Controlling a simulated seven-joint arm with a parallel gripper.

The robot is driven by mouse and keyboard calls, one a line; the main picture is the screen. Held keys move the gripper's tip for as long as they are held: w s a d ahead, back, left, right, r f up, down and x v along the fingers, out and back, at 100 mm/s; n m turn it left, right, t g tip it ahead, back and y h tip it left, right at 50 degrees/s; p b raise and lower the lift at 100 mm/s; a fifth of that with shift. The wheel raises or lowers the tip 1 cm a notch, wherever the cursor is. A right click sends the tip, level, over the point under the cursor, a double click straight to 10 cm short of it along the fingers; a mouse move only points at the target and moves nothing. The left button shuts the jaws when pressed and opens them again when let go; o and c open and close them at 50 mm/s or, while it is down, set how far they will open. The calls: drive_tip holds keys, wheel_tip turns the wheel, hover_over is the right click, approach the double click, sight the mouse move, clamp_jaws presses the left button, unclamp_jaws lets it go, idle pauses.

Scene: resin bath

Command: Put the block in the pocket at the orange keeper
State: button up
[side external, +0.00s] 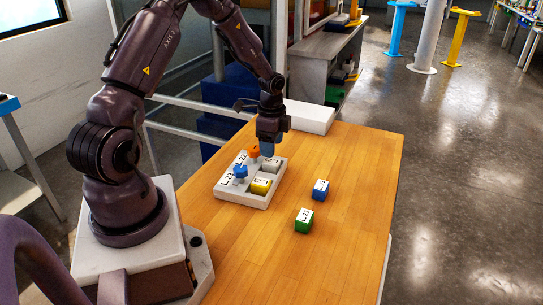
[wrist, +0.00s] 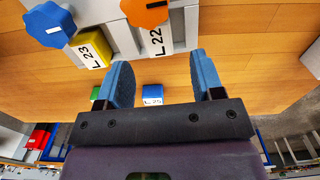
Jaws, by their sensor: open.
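The pale fixture (side external: 245,199) holds an orange keeper (side external: 254,152) and a blue keeper (side external: 240,171), both shaped like knobs. A grey block (side external: 271,165) with a white label sits beside the orange keeper. In the wrist view the grey block's label (wrist: 157,41) reads L 22, next to the orange keeper (wrist: 145,11). A yellow block (side external: 261,186) labelled L 23 sits beside the blue keeper (wrist: 50,25). My gripper (side external: 268,153) is above the fixture's far end, near the grey block. Its blue fingers (wrist: 160,62) are apart with nothing between them.
A blue block (side external: 320,190) and a green block (side external: 304,221) stand apart on the wooden table (side external: 345,160), right of the fixture. A white box (side external: 309,117) is at the table's far edge. The table's right side and front are clear.

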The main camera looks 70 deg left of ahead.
sight(271, 160)
drive_tip(key=d+r+n+t+y, duration=0.1)
drive_tip(key=d+r, duration=0.3)
drive_tip(key=r, duration=0.4)
drive_tip(key=d+r+n, duration=0.1)
drive_tip(key=d+r, duration=0.3)
drive_tip(key=r, duration=0.5)
drive_tip(key=s+d+r+n+t, duration=0.2)
drive_tip(key=s+d+r+n, duration=0.1)
drive_tip(key=s+d+r, duration=0.2)
drive_tip(key=s+d+r+n+t+h, duration=0.1)
drive_tip(key=s+d+r, duration=0.3)
drive_tip(key=s+d, duration=0.5)
drive_tip(key=shift+s+d+r+n+t, duration=0.2)
drive_tip(key=shift+d+r+n+t, duration=0.15)
drive_tip(key=shift+d+n+t, duration=0.35)
drive_tip(key=shift+o, duration=0.2)
drive_tip(key=shift+a, duration=0.15)
